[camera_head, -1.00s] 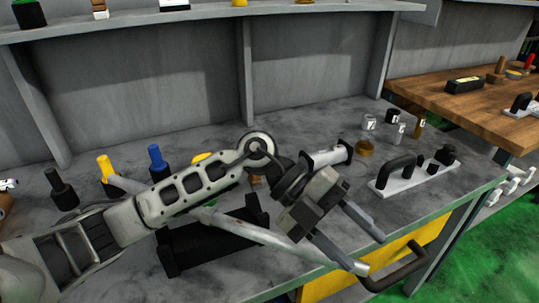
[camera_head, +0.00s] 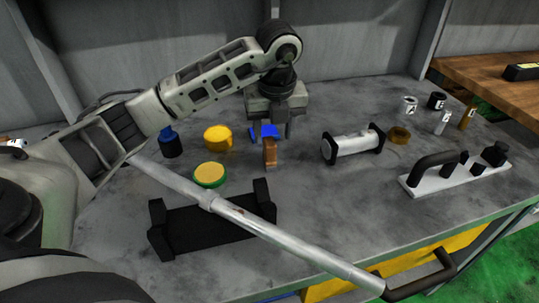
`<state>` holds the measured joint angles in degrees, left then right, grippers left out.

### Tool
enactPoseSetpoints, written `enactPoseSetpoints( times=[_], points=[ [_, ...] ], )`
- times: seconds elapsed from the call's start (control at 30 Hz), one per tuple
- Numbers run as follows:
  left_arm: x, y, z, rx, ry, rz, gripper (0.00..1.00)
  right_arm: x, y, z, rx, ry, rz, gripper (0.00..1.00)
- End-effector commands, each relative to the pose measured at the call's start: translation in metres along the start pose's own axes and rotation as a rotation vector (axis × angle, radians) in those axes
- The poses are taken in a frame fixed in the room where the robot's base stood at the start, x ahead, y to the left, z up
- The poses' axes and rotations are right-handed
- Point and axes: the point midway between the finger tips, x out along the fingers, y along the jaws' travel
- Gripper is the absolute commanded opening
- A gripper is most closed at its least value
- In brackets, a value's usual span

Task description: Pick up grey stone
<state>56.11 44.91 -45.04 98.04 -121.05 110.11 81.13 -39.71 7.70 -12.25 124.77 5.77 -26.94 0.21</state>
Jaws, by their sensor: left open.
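My left gripper (camera_head: 276,125) points down over the middle of the bench, open, beside a small upright brown block (camera_head: 270,152) and a blue piece (camera_head: 264,131). I cannot tell whether its fingers touch them. No thing shows plainly as a grey stone. A light grey cylinder (camera_head: 352,144) between black end plates stands right of the gripper. Small grey and white cylinders (camera_head: 442,123) stand at the back right, one of them (camera_head: 410,105) marked with dark patches. My right gripper is out of view.
A long metal bar (camera_head: 290,241) crosses a black cradle (camera_head: 188,223) in front. A yellow cylinder (camera_head: 217,138), a green-rimmed yellow disc (camera_head: 210,175) and a blue-topped black piece (camera_head: 170,142) stand left. A brown ring (camera_head: 398,136) and a white plate with black handle (camera_head: 440,182) lie right.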

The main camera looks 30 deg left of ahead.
Motion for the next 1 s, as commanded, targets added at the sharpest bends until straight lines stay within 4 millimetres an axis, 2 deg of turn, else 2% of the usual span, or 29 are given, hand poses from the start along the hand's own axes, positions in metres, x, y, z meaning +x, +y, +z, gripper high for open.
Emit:
enactPoseSetpoints(
  times=[0.27,0.53,0.83,0.87,1.0],
  points=[
    [0.022,0.003,0.001,0.0,0.002,0.002,0.49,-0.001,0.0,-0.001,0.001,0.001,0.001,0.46],
    [0.06,0.008,0.003,0.002,0.002,0.0,0.49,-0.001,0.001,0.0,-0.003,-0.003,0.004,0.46],
    [0.066,0.007,0.004,0.003,0.0,-0.002,0.49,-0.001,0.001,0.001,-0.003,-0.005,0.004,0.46],
    [0.066,0.007,0.004,0.003,0.0,-0.002,0.44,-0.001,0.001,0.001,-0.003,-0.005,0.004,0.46],
    [0.065,0.007,0.004,0.003,0.0,-0.002,0.05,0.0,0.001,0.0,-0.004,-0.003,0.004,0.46]
  ],
)
